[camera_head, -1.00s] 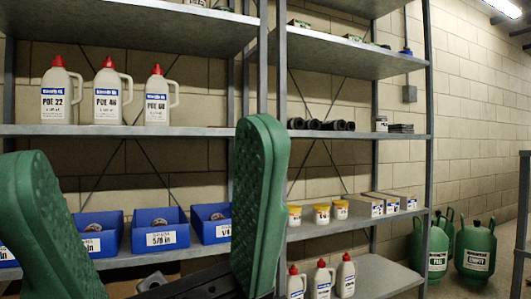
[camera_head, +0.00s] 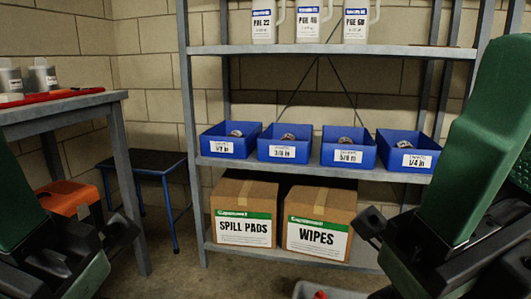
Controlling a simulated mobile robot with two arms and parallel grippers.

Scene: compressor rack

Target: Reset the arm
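My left arm comes in at the left edge, with a green link and the dark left gripper (camera_head: 108,232) low in the picture. My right arm comes in at the right edge, with a large green link and the dark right gripper (camera_head: 372,232) in front of the shelf's lower right. Both grippers are apart from each other, and no object shows in either. Their fingers are dark and partly cut off or overlapped by the arms, so their opening is unclear.
A metal shelf (camera_head: 310,167) holds white bottles, several blue bins (camera_head: 290,143), and two boxes, SPILL PADS (camera_head: 243,212) and WIPES (camera_head: 318,220). A workbench (camera_head: 70,103) and dark stool (camera_head: 145,163) stand left. A grey container (camera_head: 322,290) sits low in front. Floor between the arms is mostly clear.

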